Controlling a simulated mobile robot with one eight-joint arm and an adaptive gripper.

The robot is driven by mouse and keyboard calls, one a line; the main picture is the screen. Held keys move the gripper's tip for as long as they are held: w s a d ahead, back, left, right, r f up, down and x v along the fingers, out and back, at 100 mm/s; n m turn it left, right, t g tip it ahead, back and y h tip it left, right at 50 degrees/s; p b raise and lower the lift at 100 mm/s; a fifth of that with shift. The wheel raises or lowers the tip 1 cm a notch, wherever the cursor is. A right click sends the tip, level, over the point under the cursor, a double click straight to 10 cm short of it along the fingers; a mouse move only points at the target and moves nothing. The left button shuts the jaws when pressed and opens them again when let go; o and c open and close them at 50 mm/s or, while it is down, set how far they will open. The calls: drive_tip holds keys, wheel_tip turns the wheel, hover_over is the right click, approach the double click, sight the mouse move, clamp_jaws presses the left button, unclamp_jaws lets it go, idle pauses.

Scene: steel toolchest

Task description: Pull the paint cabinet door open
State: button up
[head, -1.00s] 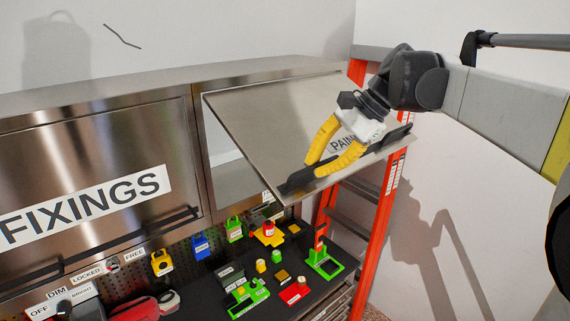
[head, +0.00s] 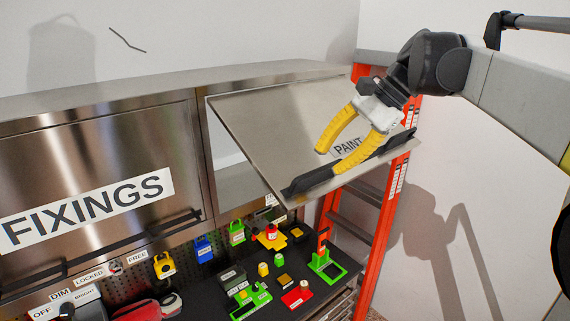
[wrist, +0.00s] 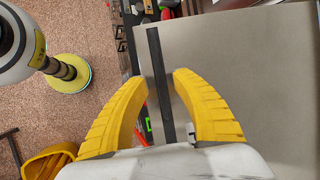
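The paint cabinet door (head: 265,125) is a steel panel with a PAINT label (head: 347,147). It is swung up and outward, tilted, with a gap into the cabinet at its left side. Its black bar handle (head: 305,183) runs along the lower edge. My gripper (head: 330,162) has yellow fingers and is at the handle's middle, over the door's outer face. In the wrist view the handle (wrist: 158,70) passes between the open fingers (wrist: 157,80), with visible gaps on both sides. The fingers partly hide the label and handle.
The FIXINGS door (head: 90,170) is shut at the left. Several padlocks and small coloured parts stand on the dark worktop (head: 275,305) below. An orange ladder (head: 385,205) stands close to the right of the paint door.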

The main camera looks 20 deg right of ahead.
drive_tip(key=v, duration=0.8)
drive_tip(key=s+a+f+n+t+h, duration=0.15)
drive_tip(key=s+a+f+n, duration=0.3)
drive_tip(key=f, duration=0.45)
drive_tip(key=s+a+f+n+t+h, duration=0.1)
drive_tip(key=s+a+f+n+h, duration=0.2)
drive_tip(key=a+f+n, duration=0.45)
drive_tip(key=s+a+f+n+t+h, duration=0.1)
drive_tip(key=s+a+f+n+h, duration=0.2)
drive_tip(key=f, duration=0.8)
wheel_tip(320, 180, down, 43)
drive_tip(key=m+y+b, duration=0.1)
drive_tip(key=b, duration=4.2)
drive_tip(key=shift+s+m+b, duration=0.4)
drive_tip(key=shift+s, duration=0.05)
